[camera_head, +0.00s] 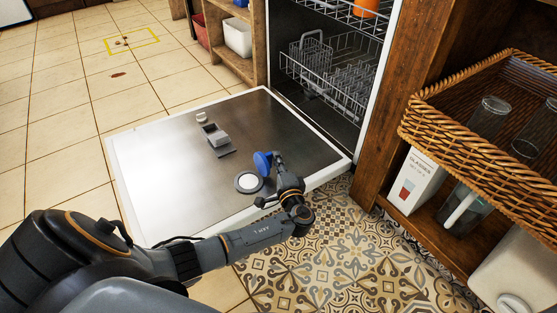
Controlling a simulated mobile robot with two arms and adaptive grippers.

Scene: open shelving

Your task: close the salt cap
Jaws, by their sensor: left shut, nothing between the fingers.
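The dishwasher door (170,185) lies open and flat. Near its front right part is the round salt opening (248,182), with a dark ring and a pale middle. The blue salt cap (262,162) stands raised at the opening's upper right edge. My left arm comes in from the lower left and bends up at the wrist. My left gripper (277,158) is shut and empty, just right of the blue cap. I cannot tell whether it touches the cap. My right gripper is not in view.
A grey detergent dispenser (216,138) and a small pale round knob (201,117) are farther back on the door. Dishwasher racks (330,75) are behind. A wicker basket (480,160) with glasses stands on the right shelving. Tiled floor at left is mostly clear.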

